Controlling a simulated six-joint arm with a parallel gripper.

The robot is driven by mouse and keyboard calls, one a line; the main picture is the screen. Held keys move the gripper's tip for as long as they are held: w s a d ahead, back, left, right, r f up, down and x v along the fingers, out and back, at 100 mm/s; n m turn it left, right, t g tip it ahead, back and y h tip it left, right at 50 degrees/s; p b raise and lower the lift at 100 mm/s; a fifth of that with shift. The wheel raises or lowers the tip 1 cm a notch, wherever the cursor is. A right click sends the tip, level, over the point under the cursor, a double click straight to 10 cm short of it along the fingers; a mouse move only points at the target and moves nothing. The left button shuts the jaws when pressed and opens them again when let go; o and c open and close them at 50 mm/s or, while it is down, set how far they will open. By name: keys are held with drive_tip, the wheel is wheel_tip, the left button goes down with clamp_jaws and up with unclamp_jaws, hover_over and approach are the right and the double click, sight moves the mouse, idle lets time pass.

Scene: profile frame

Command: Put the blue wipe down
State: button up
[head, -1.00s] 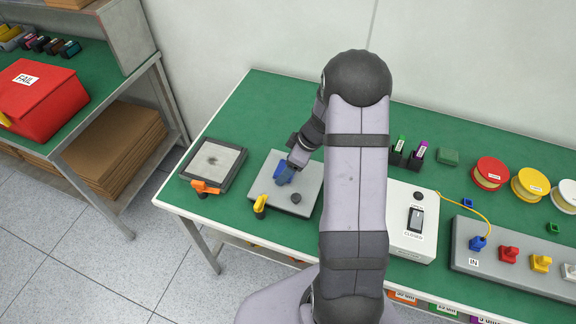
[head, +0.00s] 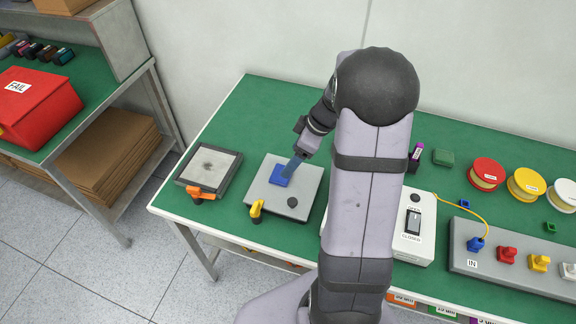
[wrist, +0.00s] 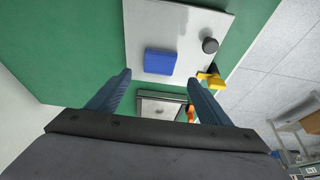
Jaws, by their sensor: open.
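The blue wipe (head: 280,176) lies on the grey plate (head: 305,185) on the green bench. In the wrist view the wipe (wrist: 160,61) is a small blue block lying flat on the pale plate (wrist: 140,25), beyond my fingertips and apart from them. My gripper (head: 293,163) is just above and to the right of the wipe in the head view. In the wrist view my gripper (wrist: 158,82) has its two blue fingers spread wide with nothing between them.
The plate carries a yellow clamp (head: 257,211) and a dark knob (head: 292,202). A framed pad (head: 210,167) with an orange clamp (head: 201,193) is to the left. A white switch box (head: 412,235) stands to the right. A red FAIL bin (head: 40,105) is on the other bench.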

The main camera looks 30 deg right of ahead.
drive_tip(key=shift+v, duration=1.75)
drive_tip(key=s+a+f+m+g+h, duration=0.2)
drive_tip(key=s+a+m+g+h, duration=0.1)
drive_tip(key=s+a+m, duration=0.6)
drive_tip(key=s+a, duration=0.4)
drive_tip(key=s, duration=0.4)
drive_tip(key=shift+s+a+f, duration=0.3)
drive_tip(key=shift+s+a, duration=0.05)
